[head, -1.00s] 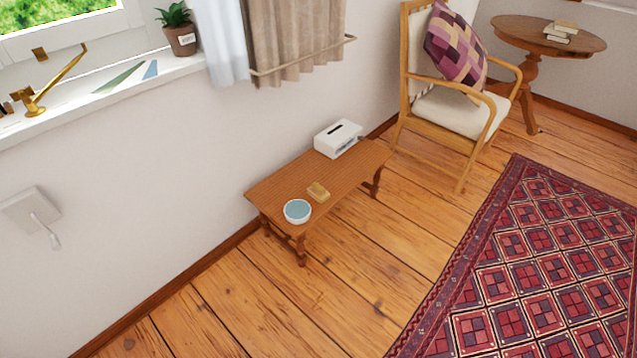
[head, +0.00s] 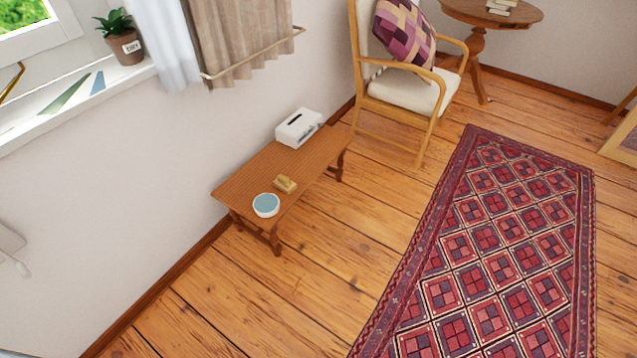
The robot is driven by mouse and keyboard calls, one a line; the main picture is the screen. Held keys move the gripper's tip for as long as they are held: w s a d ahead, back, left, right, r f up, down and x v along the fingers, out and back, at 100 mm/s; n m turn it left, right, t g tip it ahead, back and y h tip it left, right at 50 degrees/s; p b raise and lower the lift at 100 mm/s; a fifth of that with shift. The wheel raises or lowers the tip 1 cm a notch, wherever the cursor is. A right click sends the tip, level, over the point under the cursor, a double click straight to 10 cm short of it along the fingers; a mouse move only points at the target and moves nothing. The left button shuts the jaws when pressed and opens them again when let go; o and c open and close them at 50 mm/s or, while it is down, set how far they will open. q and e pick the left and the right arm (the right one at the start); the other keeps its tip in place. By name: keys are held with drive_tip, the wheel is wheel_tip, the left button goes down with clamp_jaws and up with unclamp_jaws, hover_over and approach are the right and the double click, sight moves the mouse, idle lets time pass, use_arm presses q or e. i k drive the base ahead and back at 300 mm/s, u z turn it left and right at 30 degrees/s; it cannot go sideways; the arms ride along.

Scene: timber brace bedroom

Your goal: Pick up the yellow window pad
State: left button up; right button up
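A small yellow-tan block, which looks like the yellow window pad (head: 285,184), lies on the low wooden bench (head: 240,178) by the wall. It sits just behind a round white bowl with a blue-grey inside (head: 266,205). Its fine shape is too small to tell. Neither of my grippers is in view.
A white box with a dark slot (head: 299,128) stands at the bench's far end. An armchair (head: 405,90) and a round table (head: 500,12) are beyond. A patterned rug (head: 480,240) lies right of bare floor. A potted plant (head: 124,45) stands on the windowsill.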

sight(281, 182)
drive_tip(key=z, duration=0.85)
drive_tip(key=i, duration=3.15)
drive_tip(key=u, duration=2.2)
